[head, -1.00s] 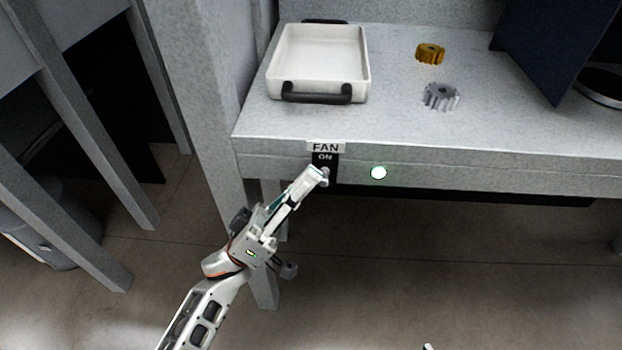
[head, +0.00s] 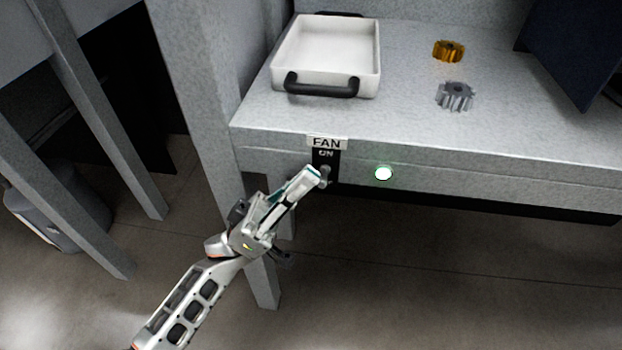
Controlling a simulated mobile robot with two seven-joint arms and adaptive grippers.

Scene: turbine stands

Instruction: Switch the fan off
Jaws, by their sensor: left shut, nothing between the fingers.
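The fan switch plate (head: 325,158) is black and sits on the bench's front edge, under a white label (head: 327,142) reading FAN. The word ON shows at its top; its lower part is partly hidden. A round light (head: 383,173) to the right of the plate glows white with a green rim. My left gripper (head: 318,176) is shut and empty, its fingertips at the lower part of the plate, by a small grey knob or lever. I cannot tell whether they touch it. My right gripper is not in view.
On the bench top (head: 400,115) stand a white tray (head: 283,62) with black handles, an orange gear (head: 449,51) and a grey gear (head: 456,96). A dark panel (head: 570,50) stands at the right. A grey post (head: 195,90) rises left of the switch.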

